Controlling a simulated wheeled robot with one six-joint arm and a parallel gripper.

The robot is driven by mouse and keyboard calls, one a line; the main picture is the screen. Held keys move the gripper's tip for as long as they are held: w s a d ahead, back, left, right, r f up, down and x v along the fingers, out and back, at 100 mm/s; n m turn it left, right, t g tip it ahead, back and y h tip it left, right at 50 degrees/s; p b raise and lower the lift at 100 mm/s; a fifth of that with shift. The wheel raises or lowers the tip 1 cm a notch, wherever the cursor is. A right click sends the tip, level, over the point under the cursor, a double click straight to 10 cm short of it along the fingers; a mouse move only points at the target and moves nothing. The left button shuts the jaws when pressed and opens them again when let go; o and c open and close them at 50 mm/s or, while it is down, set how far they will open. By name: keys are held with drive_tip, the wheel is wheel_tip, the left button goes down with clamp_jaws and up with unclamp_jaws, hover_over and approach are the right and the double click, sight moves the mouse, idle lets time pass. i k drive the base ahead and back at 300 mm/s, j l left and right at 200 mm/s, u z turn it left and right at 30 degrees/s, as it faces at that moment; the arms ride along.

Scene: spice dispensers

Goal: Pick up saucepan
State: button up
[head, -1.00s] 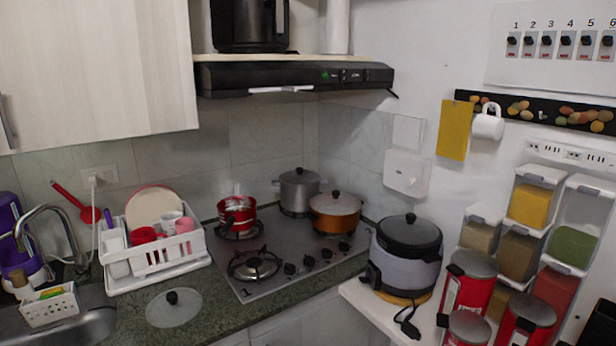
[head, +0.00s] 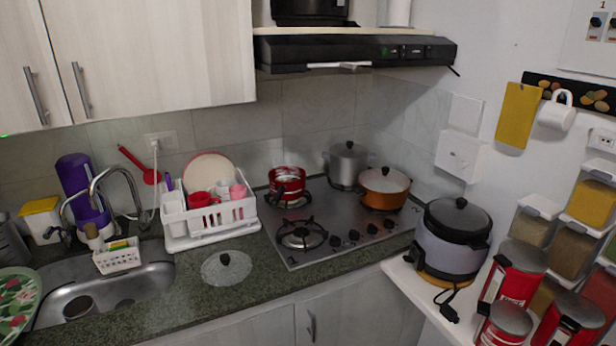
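The likely saucepan is a small red pot (head: 287,184) without a lid, on the back left burner of the stove; no handle can be made out clearly. A grey pot with a lid (head: 347,164) stands at the back right of the stove. An orange pot with a lid (head: 384,188) stands on the right side of the stove. A loose glass lid (head: 226,268) with a dark knob lies on the counter left of the stove. My gripper is not in view.
The stove's front left burner (head: 302,234) is bare. A white dish rack (head: 208,219) stands left of the stove, beside the sink (head: 150,279). A rice cooker (head: 453,240) and red canisters (head: 513,272) stand at the right. A range hood (head: 350,50) hangs above.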

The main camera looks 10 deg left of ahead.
sight(291, 190)
drive_tip(key=i+j, duration=0.45)
drive_tip(key=i, duration=0.15)
drive_tip(key=i+j, duration=0.5)
drive_tip(key=i+z, duration=0.05)
drive_tip(key=i, duration=0.1)
